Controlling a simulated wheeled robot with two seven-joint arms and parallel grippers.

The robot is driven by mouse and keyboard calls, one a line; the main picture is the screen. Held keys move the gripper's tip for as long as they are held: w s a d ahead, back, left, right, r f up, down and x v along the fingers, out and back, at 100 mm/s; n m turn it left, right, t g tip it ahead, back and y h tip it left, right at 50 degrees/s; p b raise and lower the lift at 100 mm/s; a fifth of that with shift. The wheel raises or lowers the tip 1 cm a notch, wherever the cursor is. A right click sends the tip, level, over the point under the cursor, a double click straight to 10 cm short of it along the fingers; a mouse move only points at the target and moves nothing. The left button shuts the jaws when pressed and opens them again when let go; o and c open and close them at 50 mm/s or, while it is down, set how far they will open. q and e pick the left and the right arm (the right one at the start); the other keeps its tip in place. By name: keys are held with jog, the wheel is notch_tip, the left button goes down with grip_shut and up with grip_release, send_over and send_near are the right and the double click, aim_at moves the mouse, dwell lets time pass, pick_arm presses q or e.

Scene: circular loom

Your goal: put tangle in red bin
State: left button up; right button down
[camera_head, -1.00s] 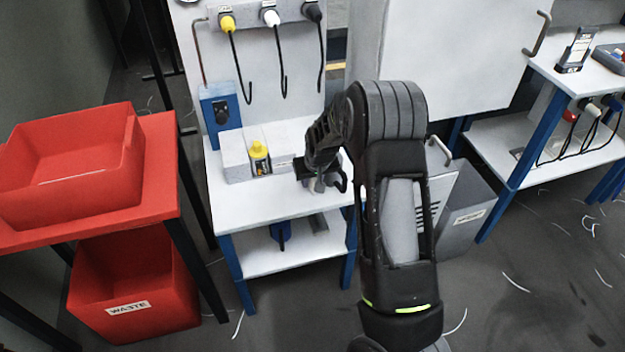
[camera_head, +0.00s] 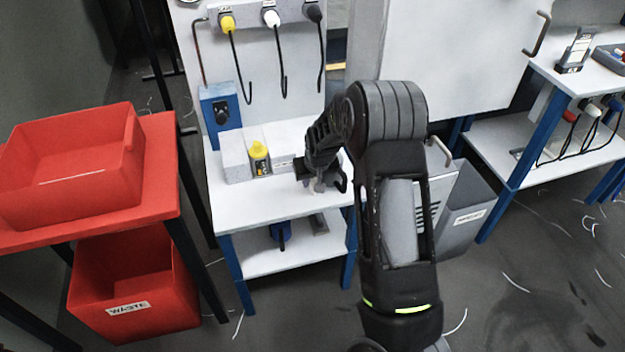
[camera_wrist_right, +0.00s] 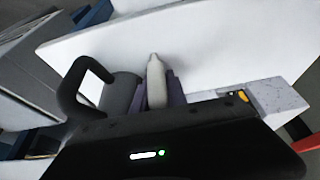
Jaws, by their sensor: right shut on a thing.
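My right gripper (camera_head: 320,184) is low over the front of the white workbench. In the right wrist view my right gripper (camera_wrist_right: 157,95) is shut on a pale grey, tapered thing (camera_wrist_right: 156,80); I cannot tell whether it is the tangle. A dark loop-shaped piece (camera_wrist_right: 85,85) shows close beside the fingers. A red bin (camera_head: 135,285) labelled WASTE stands on the floor at the left, under a red table. Another open red bin (camera_head: 70,170) sits on that table. Both are far left of my right gripper. My left gripper is not in view.
Cables (camera_head: 282,70) hang from the panel behind. A grey container (camera_head: 470,205) stands at right. Pale thread scraps (camera_head: 515,283) lie on the floor.

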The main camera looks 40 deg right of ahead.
jog(key=shift+r, duration=0.1)
notch_tip(320, 180, up, 18)
jog(key=p, duration=0.1)
dwell(0.7)
dwell(0.5)
jog(key=s+a+f+n, duration=0.2)
jog(key=a, duration=1.6)
jog(key=s+a+f+n+y, duration=0.1)
jog(key=s+a+f, duration=0.1)
jog(key=a, duration=1.6)
jog(key=shift+s+a+n, duration=0.2)
jog(key=shift+s+n, duration=0.2)
